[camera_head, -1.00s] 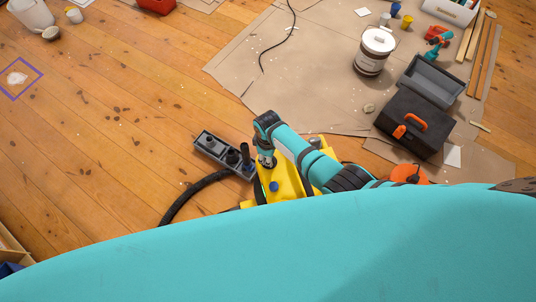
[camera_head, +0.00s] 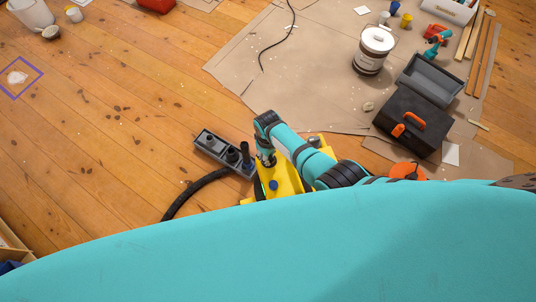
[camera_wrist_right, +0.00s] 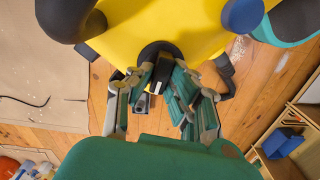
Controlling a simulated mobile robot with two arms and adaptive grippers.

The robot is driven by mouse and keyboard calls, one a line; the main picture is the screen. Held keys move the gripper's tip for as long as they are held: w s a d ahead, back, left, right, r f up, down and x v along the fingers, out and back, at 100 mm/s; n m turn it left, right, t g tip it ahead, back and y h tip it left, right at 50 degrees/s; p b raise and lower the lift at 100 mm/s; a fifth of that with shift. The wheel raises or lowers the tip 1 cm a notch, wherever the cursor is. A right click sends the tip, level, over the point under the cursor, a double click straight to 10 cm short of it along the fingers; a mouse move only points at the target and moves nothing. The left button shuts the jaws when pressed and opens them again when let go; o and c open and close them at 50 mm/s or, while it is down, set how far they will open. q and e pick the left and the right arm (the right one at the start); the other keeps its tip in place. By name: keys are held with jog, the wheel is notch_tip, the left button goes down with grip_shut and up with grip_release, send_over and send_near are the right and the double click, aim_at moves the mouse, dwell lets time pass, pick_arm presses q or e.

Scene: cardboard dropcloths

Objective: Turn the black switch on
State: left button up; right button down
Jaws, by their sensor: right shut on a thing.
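A yellow machine (camera_head: 286,181) with a blue round knob stands on the floor, its lower part hidden behind my teal body. In the right wrist view the yellow body (camera_wrist_right: 150,25) fills the top. A black switch (camera_wrist_right: 163,72) sticks out from a dark round base on it, between my fingers. My right gripper (camera_wrist_right: 157,80) is shut on this black switch, with green and grey fingers at both sides. In the head view my right gripper (camera_head: 266,159) reaches down at the machine's left edge, and the switch is hidden there. My left gripper is in no view.
A grey tool head with black sockets (camera_head: 222,151) and a black hose (camera_head: 190,192) lie left of the machine. A black toolbox (camera_head: 412,122) and a paint bucket (camera_head: 373,50) stand on cardboard to the right. Wooden floor at left is mostly clear.

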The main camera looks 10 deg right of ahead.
jog(key=c, duration=1.3)
grip_release()
notch_tip(320, 180, up, 12)
jog(key=shift+r, duration=0.1)
